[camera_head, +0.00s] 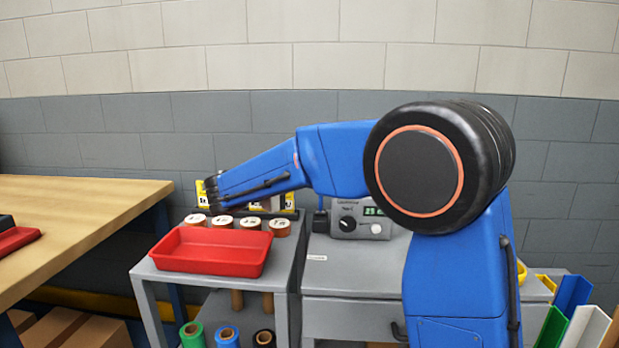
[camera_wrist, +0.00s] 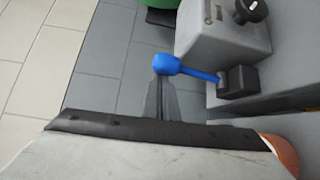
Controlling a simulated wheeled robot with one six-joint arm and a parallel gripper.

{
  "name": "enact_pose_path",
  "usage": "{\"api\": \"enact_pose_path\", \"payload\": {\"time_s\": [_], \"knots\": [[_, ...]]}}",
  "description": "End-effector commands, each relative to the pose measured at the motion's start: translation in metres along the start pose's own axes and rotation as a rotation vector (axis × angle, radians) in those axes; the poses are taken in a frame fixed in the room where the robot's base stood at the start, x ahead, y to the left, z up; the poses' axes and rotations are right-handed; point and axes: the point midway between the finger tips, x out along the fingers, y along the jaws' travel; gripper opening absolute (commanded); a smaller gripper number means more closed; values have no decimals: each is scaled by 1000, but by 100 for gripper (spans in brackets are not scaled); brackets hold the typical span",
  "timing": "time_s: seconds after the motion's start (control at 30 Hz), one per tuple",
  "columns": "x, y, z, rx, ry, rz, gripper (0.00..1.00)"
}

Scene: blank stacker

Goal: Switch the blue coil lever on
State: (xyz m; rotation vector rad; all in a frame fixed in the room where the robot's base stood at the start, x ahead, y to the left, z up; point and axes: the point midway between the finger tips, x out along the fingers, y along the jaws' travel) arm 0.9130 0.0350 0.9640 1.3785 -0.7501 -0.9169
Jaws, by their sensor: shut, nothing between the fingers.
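The blue lever (camera_wrist: 193,72) shows in the wrist view, its round knob towards the left and its stalk running right into a black bracket (camera_wrist: 238,81) on the side of a grey box (camera_wrist: 215,42). My gripper (camera_wrist: 160,84) is shut and empty, its fingertips right at the lever's knob; I cannot tell whether they touch it. In the head view the grey control box (camera_head: 347,222) with a green display stands on the bench behind my blue arm. The fingertips cannot be made out clearly there.
A wooden table (camera_head: 75,215) is at the left. Coloured spools (camera_head: 228,337) lie below the tray. Coloured profiles (camera_head: 575,300) stand at the lower right.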

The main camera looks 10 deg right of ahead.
Motion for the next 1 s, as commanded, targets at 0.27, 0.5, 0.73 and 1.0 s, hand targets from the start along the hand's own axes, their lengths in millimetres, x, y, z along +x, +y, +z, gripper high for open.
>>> {"api": "enact_pose_path", "payload": {"time_s": [0.27, 0.5, 0.73, 1.0], "knots": [[-15, -8, 14, -2, -1, -1, 0], [-20, -12, 20, -2, -2, -2, 0], [-23, -15, 23, -4, -4, -4, 0], [-23, -16, 24, -7, -6, -5, 0]]}}
